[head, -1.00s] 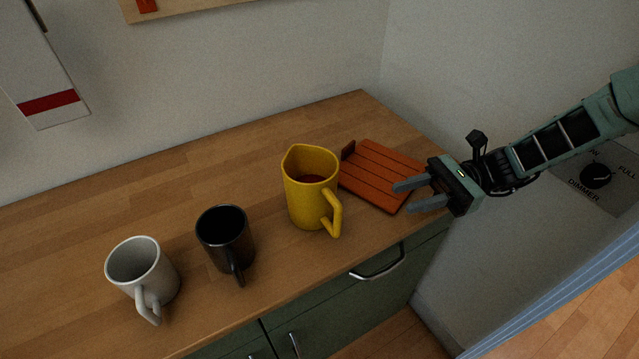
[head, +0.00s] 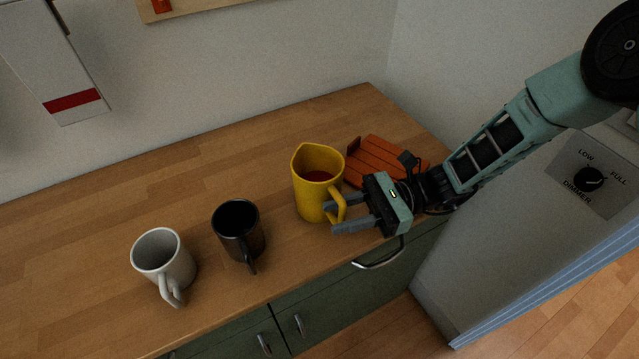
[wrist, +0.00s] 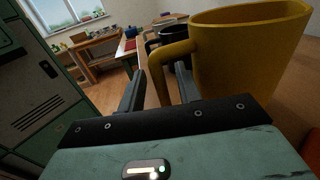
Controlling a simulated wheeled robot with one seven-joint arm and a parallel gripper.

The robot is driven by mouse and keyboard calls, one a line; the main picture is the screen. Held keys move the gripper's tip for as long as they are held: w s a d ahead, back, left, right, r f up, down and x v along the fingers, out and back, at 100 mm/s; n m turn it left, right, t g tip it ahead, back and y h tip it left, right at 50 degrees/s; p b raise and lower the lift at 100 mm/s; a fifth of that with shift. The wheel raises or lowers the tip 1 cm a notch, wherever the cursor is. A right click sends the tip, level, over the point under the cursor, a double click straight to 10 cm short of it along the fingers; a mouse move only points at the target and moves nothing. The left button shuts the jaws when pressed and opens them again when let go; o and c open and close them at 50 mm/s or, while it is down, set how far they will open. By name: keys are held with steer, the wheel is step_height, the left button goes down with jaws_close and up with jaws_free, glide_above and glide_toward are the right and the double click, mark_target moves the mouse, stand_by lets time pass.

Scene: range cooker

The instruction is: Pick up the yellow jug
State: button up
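The yellow jug (head: 312,190) stands upright on the wooden counter, with dark red contents showing inside. Its handle (head: 338,206) points toward the front right. My gripper (head: 330,217) is open at the handle side of the jug, its fingers pointing left. In the wrist view the jug (wrist: 245,60) fills the upper right. There its handle (wrist: 158,75) shows between the two open fingers of my gripper (wrist: 158,92). I cannot tell whether a finger touches the handle.
A black mug (head: 238,228) and a white mug (head: 163,262) stand on the counter (head: 90,225) left of the jug. An orange slatted board (head: 372,152) lies behind my gripper. A wall with a dimmer knob (head: 589,179) is at the right. The counter's back left is clear.

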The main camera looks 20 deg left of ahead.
steer(key=shift+s+a, duration=0.1)
steer(key=shift+a, duration=0.05)
jaws_close()
steer(key=shift+r, duration=0.1)
step_height(320, 180, up, 10)
steer(key=shift+f+b, duration=0.1)
steer(key=shift+b, duration=0.85)
